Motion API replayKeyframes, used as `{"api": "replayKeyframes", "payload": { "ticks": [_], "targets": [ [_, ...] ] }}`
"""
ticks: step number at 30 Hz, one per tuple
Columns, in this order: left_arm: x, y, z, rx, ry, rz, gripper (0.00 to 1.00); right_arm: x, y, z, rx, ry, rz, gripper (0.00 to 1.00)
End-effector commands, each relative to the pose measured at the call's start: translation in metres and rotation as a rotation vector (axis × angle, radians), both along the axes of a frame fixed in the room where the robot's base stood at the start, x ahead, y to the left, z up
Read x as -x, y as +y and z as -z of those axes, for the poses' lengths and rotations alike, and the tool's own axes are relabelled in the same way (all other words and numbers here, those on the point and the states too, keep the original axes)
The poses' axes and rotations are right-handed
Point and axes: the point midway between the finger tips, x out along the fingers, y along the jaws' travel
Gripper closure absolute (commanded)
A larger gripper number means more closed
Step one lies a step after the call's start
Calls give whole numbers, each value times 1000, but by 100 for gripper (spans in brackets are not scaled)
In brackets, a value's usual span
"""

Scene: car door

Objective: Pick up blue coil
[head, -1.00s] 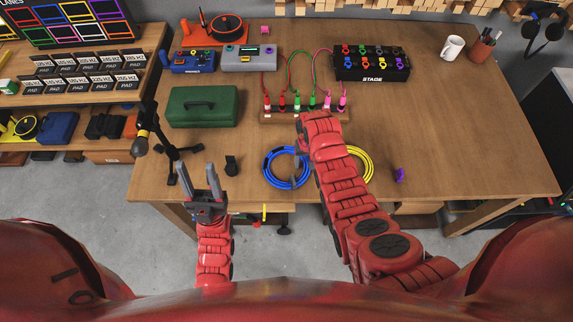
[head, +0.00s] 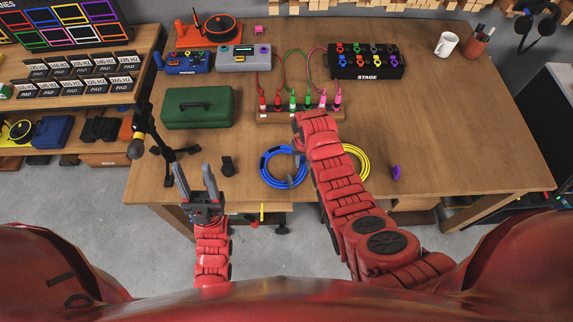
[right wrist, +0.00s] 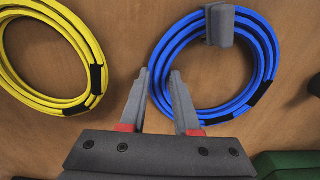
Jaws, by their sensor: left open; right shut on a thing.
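The blue coil (head: 264,167) lies on the wooden table near its front edge, left of my right arm in the head view. In the right wrist view the blue coil (right wrist: 269,58) is a ring with black bands and a grey plug end. My right gripper (right wrist: 161,75) has its fingers on either side of the ring's near left strand and is shut on it. In the head view the right gripper is mostly hidden by its arm. I cannot see a clear gap under the coil.
A yellow coil (head: 363,164) lies close beside, partly behind my right arm. A microphone stand (head: 163,150), a small black item (head: 228,166) and a green toolbox (head: 198,107) are to the left. A plug strip (head: 270,117) stands behind. The table's right side is largely clear.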

Motion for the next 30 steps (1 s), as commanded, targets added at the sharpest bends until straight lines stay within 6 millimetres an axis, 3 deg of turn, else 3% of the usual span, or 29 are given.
{"api": "replayKeyframes", "payload": {
  "ticks": [11,20,27,30],
  "targets": [
    [0,0,6,0,0,0,50,0,0,-5,0,2,0,100],
    [0,0,25,0,0,0,50,-1,0,-32,-1,-5,0,100],
    [0,0,33,0,0,0,50,27,2,-34,0,0,-1,100],
    [0,0,21,0,0,0,50,49,4,-41,0,1,-2,100]
  ]
}}
